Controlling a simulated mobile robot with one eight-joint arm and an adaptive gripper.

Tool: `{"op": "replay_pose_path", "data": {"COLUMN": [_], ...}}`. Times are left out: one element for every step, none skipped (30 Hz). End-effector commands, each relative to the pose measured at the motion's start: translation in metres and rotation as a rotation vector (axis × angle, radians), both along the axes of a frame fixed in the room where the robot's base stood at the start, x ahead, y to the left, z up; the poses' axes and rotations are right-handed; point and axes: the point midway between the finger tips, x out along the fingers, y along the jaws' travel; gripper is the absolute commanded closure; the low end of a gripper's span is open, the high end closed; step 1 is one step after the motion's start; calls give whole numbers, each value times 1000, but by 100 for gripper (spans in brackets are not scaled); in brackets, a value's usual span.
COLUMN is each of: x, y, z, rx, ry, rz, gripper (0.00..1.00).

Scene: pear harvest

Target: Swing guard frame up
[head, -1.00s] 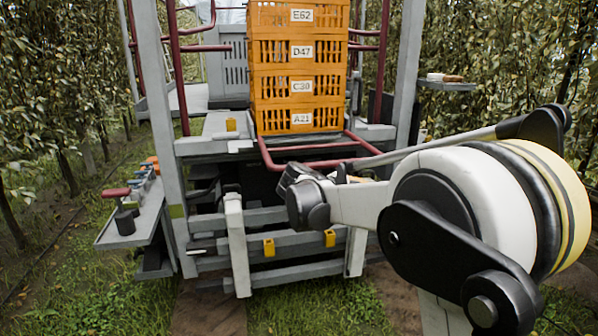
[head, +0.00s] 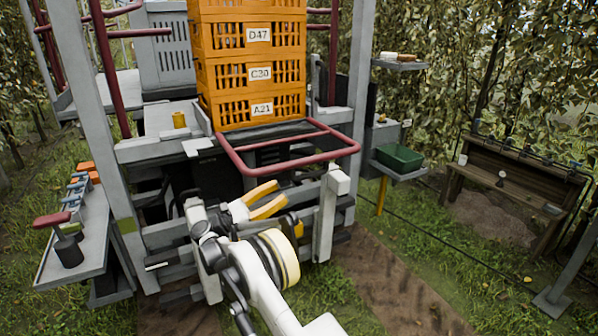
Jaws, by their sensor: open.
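The guard frame (head: 300,162) is a dark red tubular loop. It sticks out roughly level toward me from the platform, in front of the orange crate stack (head: 262,75). My gripper (head: 279,195) has its yellow fingers spread and nothing between them. In the picture it sits just below the front bar of the frame, with a gap between the fingertips and the bar. The exact depth between them is hard to tell.
Grey posts and rails of the platform (head: 128,225) stand on both sides. A side shelf (head: 85,245) with a red-topped tool is at left. A green bin (head: 399,157) stands at right. A wooden bench (head: 520,172) is farther right. Grass and dirt track lie open at lower right.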

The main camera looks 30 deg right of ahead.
Motion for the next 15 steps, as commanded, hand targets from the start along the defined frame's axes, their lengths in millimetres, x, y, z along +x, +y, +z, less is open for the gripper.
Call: {"op": "replay_pose_path", "data": {"x": [0, 0, -1, -1, -2, -2, -2, -2, -3, -3, -3, -3, -4, -4, -4], "y": [-4, -7, -13, -17, -22, -30, -36, -42, -49, -55, -61, -67, -72, -76, -82], "z": [1, 2, 4, 6, 8, 10, 13, 15, 18, 20, 23, 25, 27, 29, 31], "rx": [-1, -1, 0, 0, 0, 0, 0, 0, 0, 0, 0, 1, 1, 1, 1], "ry": [0, 1, 1, 1, 0, 0, 0, 1, 0, -1, 0, 0, 0, 0, 0], "rz": [-1, -1, -1, -1, -2, -2, -2, -1, -2, -2, -1, -1, -1, -1, -1], "gripper": [61, 61, 61, 61, 61, 61, 61, 61, 61, 61, 61, 61, 61, 61, 61]}}
